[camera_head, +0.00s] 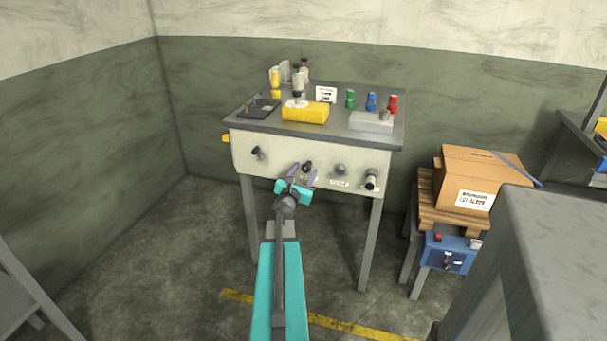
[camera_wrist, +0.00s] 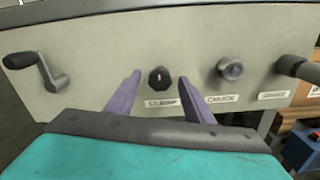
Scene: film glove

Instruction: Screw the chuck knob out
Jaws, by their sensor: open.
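The chuck knob (camera_wrist: 230,69) is a round grey knob on the pale front panel, just above a label reading CHUCK (camera_wrist: 222,99). It also shows in the head view (camera_head: 340,170). My gripper (camera_wrist: 160,77) is open and empty, its two purple fingers pointing at the panel. In the wrist view the fingers frame a black knob (camera_wrist: 160,79) above a label that seems to read CLAMP. The chuck knob is to the right of the right finger, outside the jaws. In the head view my gripper (camera_head: 303,173) is in front of the panel; the exact gap cannot be told.
A crank (camera_wrist: 38,72) is on the panel's left and a handle (camera_wrist: 296,68) on its right. The bench top (camera_head: 345,130) holds a yellow block (camera_head: 306,113), a grey block and small coloured containers. A cardboard box (camera_head: 480,180) stands to the right. Floor to the left is clear.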

